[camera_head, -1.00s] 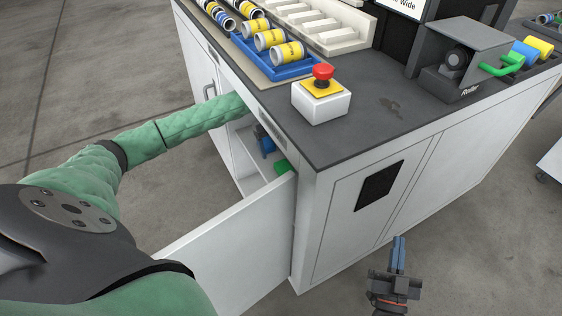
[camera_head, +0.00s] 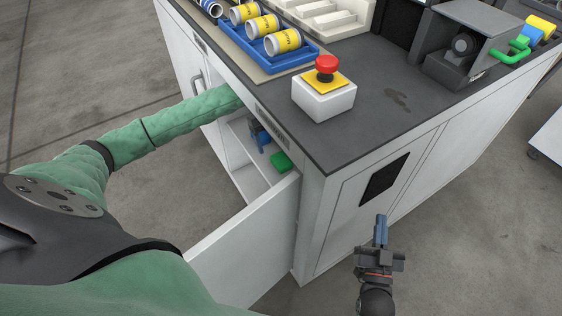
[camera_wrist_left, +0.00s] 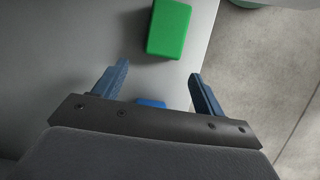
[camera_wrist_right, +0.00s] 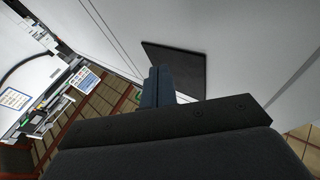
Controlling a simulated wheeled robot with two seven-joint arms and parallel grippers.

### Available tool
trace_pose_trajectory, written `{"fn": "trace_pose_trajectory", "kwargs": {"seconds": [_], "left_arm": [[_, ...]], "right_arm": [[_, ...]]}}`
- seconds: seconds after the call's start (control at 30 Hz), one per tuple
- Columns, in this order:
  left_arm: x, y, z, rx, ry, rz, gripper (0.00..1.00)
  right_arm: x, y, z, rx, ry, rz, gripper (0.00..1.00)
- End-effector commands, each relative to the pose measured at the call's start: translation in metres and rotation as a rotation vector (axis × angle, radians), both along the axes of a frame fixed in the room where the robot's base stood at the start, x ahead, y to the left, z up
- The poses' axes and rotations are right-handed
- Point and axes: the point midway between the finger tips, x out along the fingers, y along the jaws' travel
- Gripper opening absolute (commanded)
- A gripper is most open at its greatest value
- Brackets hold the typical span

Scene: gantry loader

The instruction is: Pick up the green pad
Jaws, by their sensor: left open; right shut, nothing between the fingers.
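The green pad (camera_head: 281,162) lies on a shelf inside the open cabinet, near the shelf's front edge. In the left wrist view the green pad (camera_wrist_left: 169,28) is ahead of the fingertips and apart from them. My left gripper (camera_wrist_left: 160,78) is open and empty, over the shelf. In the head view my left gripper (camera_head: 262,139) is partly hidden by the cabinet, and its arm reaches in through the opening. My right gripper (camera_head: 381,232) is shut and empty, outside the cabinet by its right side panel. Its closed fingers (camera_wrist_right: 158,84) show in the right wrist view.
The open cabinet door (camera_head: 245,245) stands out in front of the shelf. A blue object (camera_wrist_left: 150,103) lies between the left fingers, lower in the picture. The worktop bears a red emergency button (camera_head: 326,70) and a blue tray (camera_head: 281,66) with yellow-banded cylinders.

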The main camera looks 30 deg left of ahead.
Motion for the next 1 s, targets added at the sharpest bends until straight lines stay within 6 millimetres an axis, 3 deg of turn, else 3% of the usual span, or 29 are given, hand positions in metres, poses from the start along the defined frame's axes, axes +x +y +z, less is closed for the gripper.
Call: {"fn": "trace_pose_trajectory", "kwargs": {"seconds": [0.27,0.5,0.6,0.97,1.0], "left_arm": [[-0.007,-0.011,0.000,-0.001,0.000,-0.001,0.71],[-0.024,-0.041,0.000,-0.002,0.000,-0.002,0.71],[-0.027,-0.045,-0.017,-0.003,0.003,0.001,0.71],[-0.028,-0.048,-0.028,0.000,0.000,0.000,0.71],[-0.028,-0.048,-0.028,0.000,0.000,0.000,0.63]], "right_arm": [[0.000,0.000,-0.003,-0.002,0.011,0.000,0.00],[0.001,0.001,-0.015,-0.012,0.052,0.004,0.00],[0.000,0.002,-0.024,-0.016,0.059,0.004,0.00],[0.000,-0.001,-0.002,-0.002,0.011,0.000,0.00],[0.000,-0.001,-0.001,-0.002,0.010,0.000,0.00]]}}
